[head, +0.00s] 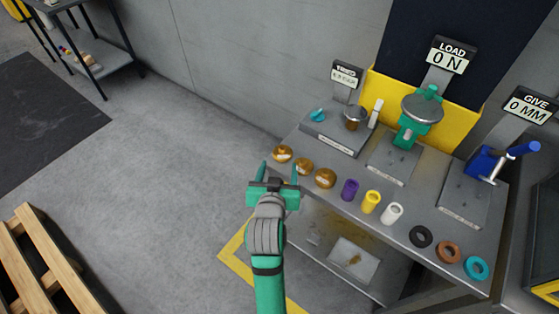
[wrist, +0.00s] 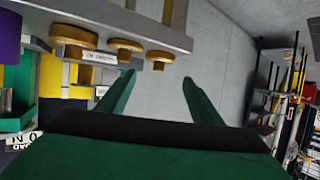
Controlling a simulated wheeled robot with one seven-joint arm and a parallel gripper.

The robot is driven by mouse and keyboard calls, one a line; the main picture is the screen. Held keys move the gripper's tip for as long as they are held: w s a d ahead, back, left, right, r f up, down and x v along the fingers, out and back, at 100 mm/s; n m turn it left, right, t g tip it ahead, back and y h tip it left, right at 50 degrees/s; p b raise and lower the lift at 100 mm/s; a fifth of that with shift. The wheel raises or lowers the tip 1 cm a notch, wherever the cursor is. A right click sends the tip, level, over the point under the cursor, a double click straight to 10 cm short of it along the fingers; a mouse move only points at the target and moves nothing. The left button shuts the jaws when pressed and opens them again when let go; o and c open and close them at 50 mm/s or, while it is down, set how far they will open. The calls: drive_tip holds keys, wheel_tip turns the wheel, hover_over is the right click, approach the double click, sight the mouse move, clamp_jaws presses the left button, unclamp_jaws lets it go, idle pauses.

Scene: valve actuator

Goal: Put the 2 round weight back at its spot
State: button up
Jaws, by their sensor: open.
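Three round brass weights stand in a row at the workbench's front left: the left one (head: 282,154), the middle one (head: 304,166) and the right one (head: 325,178). Their markings are too small to tell which is the 2 weight. The wrist view shows them tilted, along the bench edge (wrist: 74,37). My gripper (head: 279,167) is open and empty, in front of the left end of the row. In the wrist view its fingers (wrist: 157,79) are spread, apart from the weights. A brass and grey round piece (head: 354,113) sits on the rear left plate.
The bench also holds purple (head: 349,189), yellow (head: 371,201) and white (head: 392,213) sleeves and several rings (head: 420,236). A green press (head: 417,112) and blue-handled gauge (head: 497,159) stand behind. Open floor (head: 170,180) lies left.

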drive_tip(key=s+f+n, duration=0.1)
drive_tip(key=s+f, duration=0.3)
drive_tip(key=s, duration=0.3)
drive_tip(key=s+f+y, duration=0.1)
drive_tip(key=s+f, duration=0.2)
drive_tip(key=s, duration=0.3)
drive_tip(key=s+f+n, duration=0.1)
drive_tip(key=s+f, duration=0.3)
drive_tip(key=s, duration=0.3)
drive_tip(key=s+r+t, duration=0.1)
drive_tip(key=s+r, duration=0.2)
drive_tip(key=s, duration=1.4)
drive_tip(key=shift+d+m+t, duration=0.25)
drive_tip(key=shift+m+t, duration=0.15)
drive_tip(key=shift+s, duration=0.1)
